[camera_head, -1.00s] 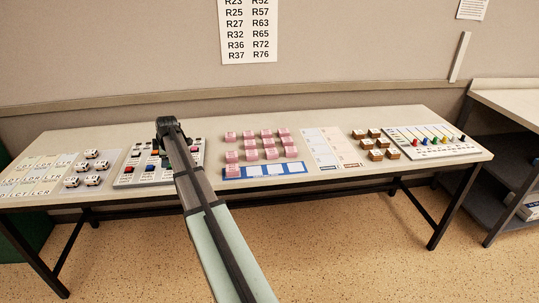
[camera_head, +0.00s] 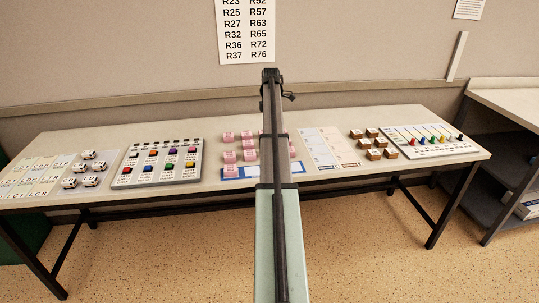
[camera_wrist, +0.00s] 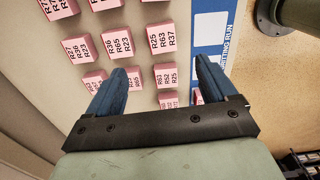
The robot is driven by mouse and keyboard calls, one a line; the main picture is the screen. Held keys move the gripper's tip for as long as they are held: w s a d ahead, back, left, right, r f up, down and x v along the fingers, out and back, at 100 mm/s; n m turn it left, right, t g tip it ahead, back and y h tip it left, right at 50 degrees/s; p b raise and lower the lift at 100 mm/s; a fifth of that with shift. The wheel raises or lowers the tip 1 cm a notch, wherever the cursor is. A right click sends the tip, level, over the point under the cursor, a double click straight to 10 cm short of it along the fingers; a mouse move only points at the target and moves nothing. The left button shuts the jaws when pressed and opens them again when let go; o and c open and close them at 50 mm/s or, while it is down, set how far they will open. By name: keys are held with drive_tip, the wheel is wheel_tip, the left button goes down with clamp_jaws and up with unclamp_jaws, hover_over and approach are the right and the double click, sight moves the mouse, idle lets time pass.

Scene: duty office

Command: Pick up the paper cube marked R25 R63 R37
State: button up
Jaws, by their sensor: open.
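The paper cube marked R25 R63 R37 (camera_wrist: 161,38) is pink with black print and sits on the table in the upper middle of the wrist view. It lies beyond my open fingertips, apart from them. My gripper (camera_wrist: 163,74) is open and empty, with blue fingers. A pink cube reading R63 R52 R25 (camera_wrist: 166,75) shows between the fingers, below the marked cube in the picture. In the head view my gripper (camera_head: 272,76) is above the back of the table, and my arm hides part of the pink cubes (camera_head: 229,144). Individual marks are unreadable there.
Neighbouring pink cubes include R36 R65 R23 (camera_wrist: 117,44) and R37 R36 R23 (camera_wrist: 76,47). A blue-and-white strip (camera_wrist: 209,30) lies right of them. The head view shows a button panel (camera_head: 160,162) left and wooden blocks (camera_head: 374,154) right.

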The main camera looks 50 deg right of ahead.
wheel_tip(320, 180, down, 8)
drive_tip(key=shift+f, duration=0.15)
drive_tip(key=shift+w+a+f, duration=0.1)
drive_tip(key=shift+a+f, duration=0.05)
drive_tip(key=shift+f, duration=1.25)
drive_tip(key=shift+a+f, duration=0.15)
drive_tip(key=shift+f, duration=1.2)
drive_tip(key=c, duration=1.1)
drive_tip(key=shift+c, duration=0.2)
drive_tip(key=shift+r, duration=0.15)
